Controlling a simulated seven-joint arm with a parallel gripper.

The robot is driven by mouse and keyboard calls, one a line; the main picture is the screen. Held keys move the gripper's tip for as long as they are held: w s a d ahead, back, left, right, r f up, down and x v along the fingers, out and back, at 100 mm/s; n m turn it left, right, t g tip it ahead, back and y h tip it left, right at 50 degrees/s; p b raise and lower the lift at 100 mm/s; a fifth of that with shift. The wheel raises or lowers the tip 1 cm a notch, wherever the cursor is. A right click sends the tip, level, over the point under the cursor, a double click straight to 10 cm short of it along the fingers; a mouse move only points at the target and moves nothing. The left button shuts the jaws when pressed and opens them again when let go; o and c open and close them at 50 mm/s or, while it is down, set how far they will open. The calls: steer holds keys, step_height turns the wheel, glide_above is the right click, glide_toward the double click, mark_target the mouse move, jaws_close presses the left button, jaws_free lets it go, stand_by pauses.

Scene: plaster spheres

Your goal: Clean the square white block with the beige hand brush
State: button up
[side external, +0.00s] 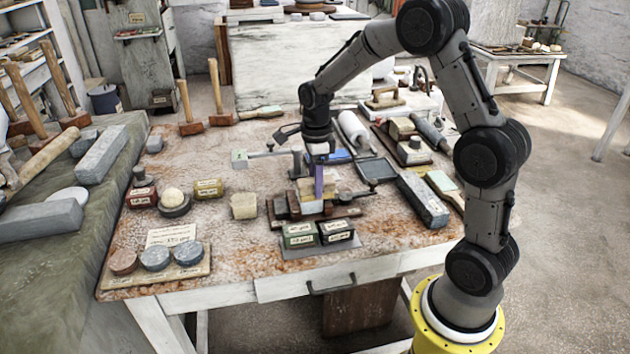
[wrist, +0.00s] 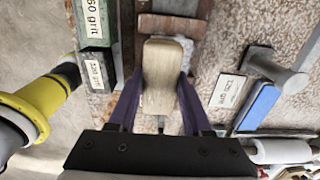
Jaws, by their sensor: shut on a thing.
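The beige hand brush (side external: 332,187) is between the purple fingers of my gripper (side external: 318,184), over the middle of the table. In the wrist view my gripper (wrist: 160,90) is shut on the brush (wrist: 168,65), whose smooth wooden back faces the camera. The bristles are hidden. The square white block (side external: 312,208) shows as a pale strip directly below the brush, in a dark wooden holder (side external: 282,208). The brush looks to be on or just above the block; I cannot tell if they touch.
Green and black grit boxes (side external: 300,234) stand in front of the holder. A pale rough block (side external: 244,206) is to its left. A metal arm with a label (side external: 240,156) and a blue-topped piece (side external: 340,156) lie behind. Bare table shows at left centre.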

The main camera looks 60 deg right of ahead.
steer(key=shift+s+d, duration=0.7)
steer(key=shift+s, duration=0.05)
steer(key=shift+w+a, duration=1.6)
steer(key=shift+s+d, duration=1.55)
steer(key=shift+d, duration=0.05)
steer(key=shift+w+a, duration=0.1)
steer(key=shift+w+a, duration=1.45)
steer(key=shift+a, duration=0.05)
